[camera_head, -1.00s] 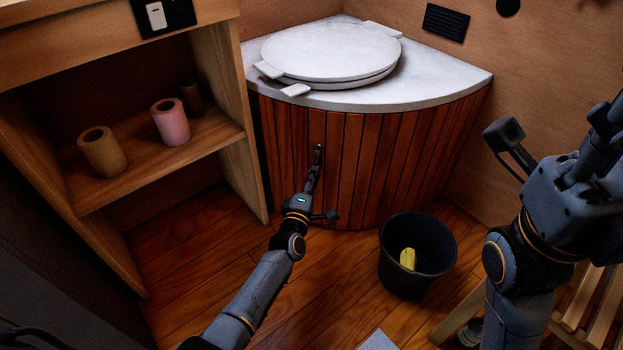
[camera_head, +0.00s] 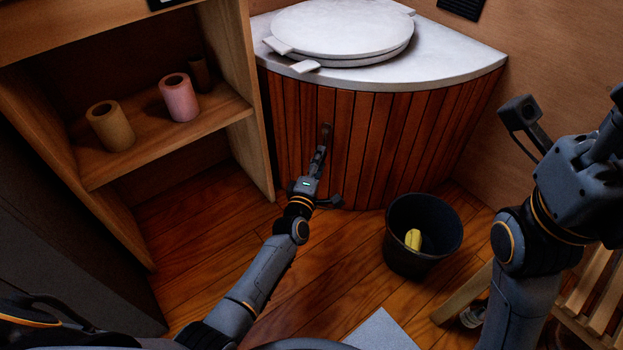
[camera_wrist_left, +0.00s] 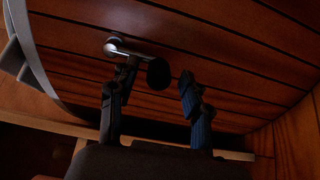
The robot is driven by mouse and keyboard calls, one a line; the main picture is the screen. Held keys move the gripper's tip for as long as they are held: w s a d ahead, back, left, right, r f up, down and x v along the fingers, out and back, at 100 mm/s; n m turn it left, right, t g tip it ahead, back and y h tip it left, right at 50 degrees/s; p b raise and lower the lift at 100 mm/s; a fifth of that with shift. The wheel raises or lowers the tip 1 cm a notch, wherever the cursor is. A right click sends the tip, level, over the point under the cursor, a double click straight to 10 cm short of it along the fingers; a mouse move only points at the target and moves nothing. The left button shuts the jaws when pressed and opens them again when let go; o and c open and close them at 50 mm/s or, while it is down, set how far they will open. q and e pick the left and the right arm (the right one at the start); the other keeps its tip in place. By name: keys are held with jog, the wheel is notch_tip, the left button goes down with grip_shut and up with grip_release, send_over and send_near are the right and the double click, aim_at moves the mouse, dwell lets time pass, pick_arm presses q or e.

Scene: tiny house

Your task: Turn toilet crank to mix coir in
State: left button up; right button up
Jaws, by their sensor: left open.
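The composting toilet is a curved, wood-slatted corner cabinet (camera_head: 400,135) with a white top and a round white lid (camera_head: 340,30). Its crank (camera_head: 326,132) is on the slatted front, and in the left wrist view it shows as a short metal arm (camera_wrist_left: 132,52) ending in a dark round knob (camera_wrist_left: 158,73). My left gripper (camera_head: 319,158) is open at the crank, and in the left wrist view its two fingers (camera_wrist_left: 150,92) stand on either side of the knob. Contact cannot be told. My right arm is at the right, its gripper (camera_head: 608,120) partly cut off by the frame edge.
A black bucket (camera_head: 398,250) with something yellow (camera_head: 413,239) inside stands on the floor right of my left arm. A wooden shelf (camera_head: 150,145) with several rolls is at the left. A slatted wooden piece (camera_head: 600,290) is at the lower right.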

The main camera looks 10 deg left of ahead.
pick_arm(q)
jog(key=s, duration=1)
jog(key=shift+a, duration=0.3)
